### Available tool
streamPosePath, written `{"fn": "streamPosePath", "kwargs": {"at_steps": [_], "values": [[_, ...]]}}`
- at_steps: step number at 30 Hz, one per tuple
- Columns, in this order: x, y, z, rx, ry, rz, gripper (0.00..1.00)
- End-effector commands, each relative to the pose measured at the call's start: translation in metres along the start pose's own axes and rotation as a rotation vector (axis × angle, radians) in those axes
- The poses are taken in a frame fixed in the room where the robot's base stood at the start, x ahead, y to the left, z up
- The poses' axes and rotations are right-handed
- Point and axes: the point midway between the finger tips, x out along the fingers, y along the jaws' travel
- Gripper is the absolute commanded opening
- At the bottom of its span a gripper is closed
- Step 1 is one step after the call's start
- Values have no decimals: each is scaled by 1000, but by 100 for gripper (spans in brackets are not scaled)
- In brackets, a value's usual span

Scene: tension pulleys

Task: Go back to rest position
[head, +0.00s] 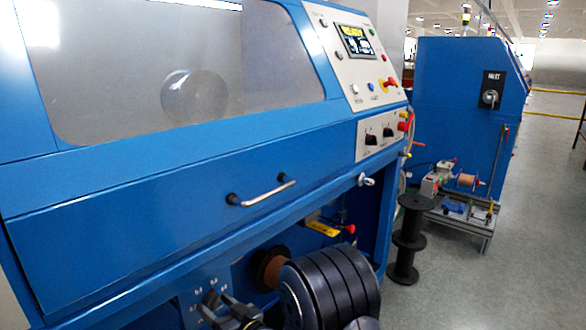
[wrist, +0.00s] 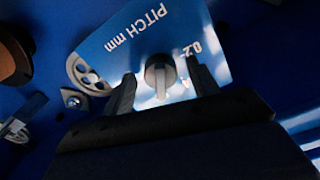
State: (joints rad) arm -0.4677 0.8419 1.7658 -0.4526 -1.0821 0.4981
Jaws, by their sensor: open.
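My gripper (wrist: 163,88) is open in the wrist view, with one dark finger on each side of a round grey knob (wrist: 158,72). The knob sits on a plate marked "PITCH mm" (wrist: 137,32), which appears upside down. I cannot tell whether the fingers touch the knob. In the head view, dark parts that look like my gripper (head: 238,316) show at the bottom edge, in front of the lower part of the blue machine (head: 130,240). No object is held between the fingers.
A metal pulley wheel (wrist: 82,76) is near the left finger. A black spool stand (head: 408,240) and a second blue machine (head: 450,100) are at the right.

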Motion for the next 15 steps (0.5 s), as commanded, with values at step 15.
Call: {"fn": "streamPosePath", "kwargs": {"at_steps": [15], "values": [[-33,1,-1,-275,-2,3,57]]}}
